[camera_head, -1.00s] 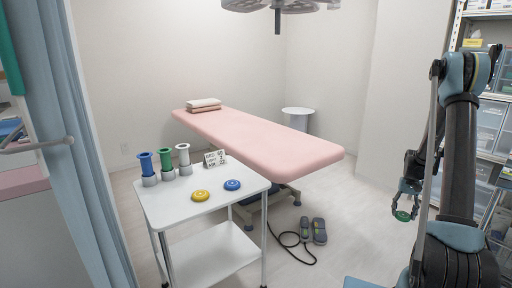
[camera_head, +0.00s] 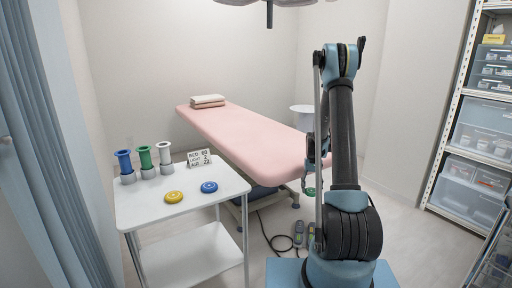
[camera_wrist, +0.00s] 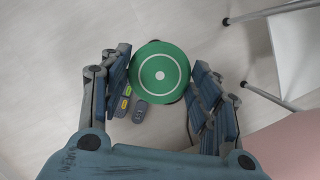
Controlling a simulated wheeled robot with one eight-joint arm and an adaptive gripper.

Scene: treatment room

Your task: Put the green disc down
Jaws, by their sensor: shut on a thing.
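The green disc (camera_wrist: 160,88) has a white ring and a white centre dot. My gripper (camera_wrist: 162,92) is shut on it, with a finger on each side of the disc in the wrist view. In the head view only a bit of the green disc (camera_head: 310,191) shows beside my arm, and my arm hides most of the gripper. The disc is in the air over the floor, right of the white trolley (camera_head: 222,192). On the trolley's top lie a yellow disc (camera_head: 174,197) and a blue disc (camera_head: 209,187).
Blue, green and white spools (camera_head: 145,158) stand at the trolley's back left, near a small sign (camera_head: 199,158). The pink treatment bed (camera_head: 255,140) is behind. A foot pedal (camera_head: 299,234) with a cable lies on the floor. Shelves (camera_head: 480,130) stand right.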

